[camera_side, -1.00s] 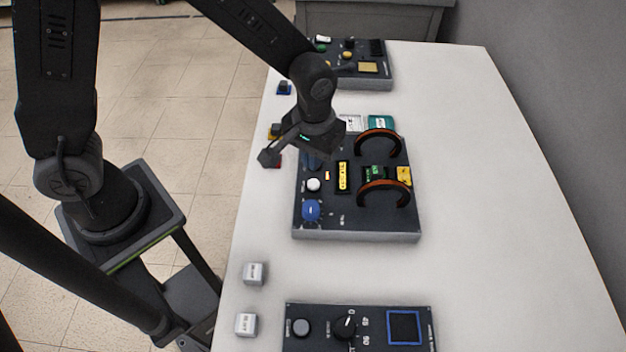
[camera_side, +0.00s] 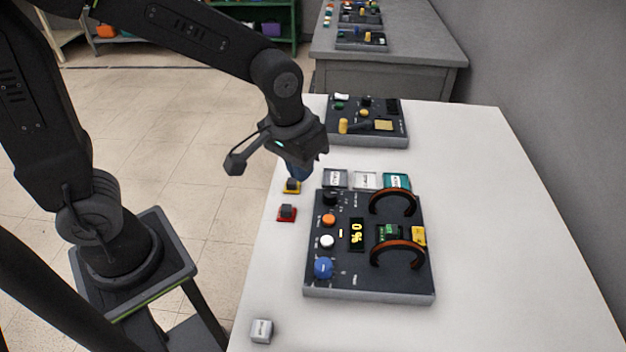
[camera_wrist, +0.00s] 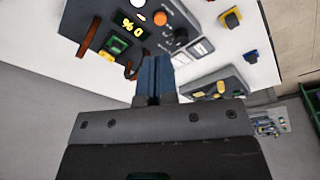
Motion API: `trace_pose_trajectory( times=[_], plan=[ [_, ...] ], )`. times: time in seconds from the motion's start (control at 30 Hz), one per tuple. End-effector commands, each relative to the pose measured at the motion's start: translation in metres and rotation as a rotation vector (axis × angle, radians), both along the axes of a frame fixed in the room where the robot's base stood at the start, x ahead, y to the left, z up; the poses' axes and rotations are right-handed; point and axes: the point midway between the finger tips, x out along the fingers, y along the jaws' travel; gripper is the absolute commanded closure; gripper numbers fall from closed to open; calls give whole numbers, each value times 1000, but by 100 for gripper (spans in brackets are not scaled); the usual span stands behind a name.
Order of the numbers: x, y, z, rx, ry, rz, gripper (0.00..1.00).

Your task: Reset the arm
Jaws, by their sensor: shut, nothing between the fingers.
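My gripper (camera_side: 299,174) is shut and empty, with its blue fingers together.
Yellow (camera_side: 292,187) and red (camera_side: 287,213) switches stand on the white table (camera_side: 490,200) left of the panel. Labelled blocks line its back edge. Another panel (camera_side: 372,142) stands behind, and a small white block (camera_side: 261,331) in front. The right of the table is clear.

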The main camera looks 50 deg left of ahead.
Motion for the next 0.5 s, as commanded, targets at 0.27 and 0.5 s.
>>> trace_pose_trajectory(
  times=[0.27, 0.5],
  plan=[
    [-56, 44, 67, 28, -193, -86, 100],
    [-95, 63, 87, 75, -302, -139, 100]
  ],
)
